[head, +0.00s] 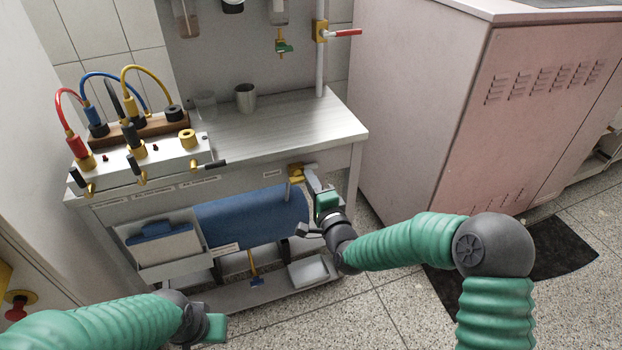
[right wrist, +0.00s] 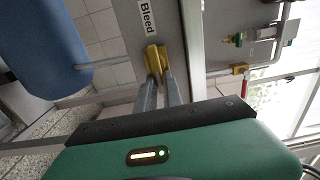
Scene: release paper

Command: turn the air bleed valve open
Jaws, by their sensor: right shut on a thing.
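The air bleed valve is a small yellow fitting (head: 296,172) on the front right of the bench. In the right wrist view the yellow valve (right wrist: 153,57) sits just below a label reading "Bleed" (right wrist: 148,18). My right gripper (head: 303,177) is at the valve; its two grey fingers (right wrist: 163,90) are close together and shut on it. The part between the fingertips is mostly hidden, so the handle's angle is hard to tell. My left gripper (head: 212,327) is low at the bottom of the head view, away from the bench; its fingers cannot be made out.
The bench top (head: 290,120) holds a metal cup (head: 245,97) and a white panel (head: 150,160) with coloured hoses and small valves. A blue roll (head: 250,217) hangs under the front edge, left of the valve. A pink cabinet (head: 425,110) stands at the right.

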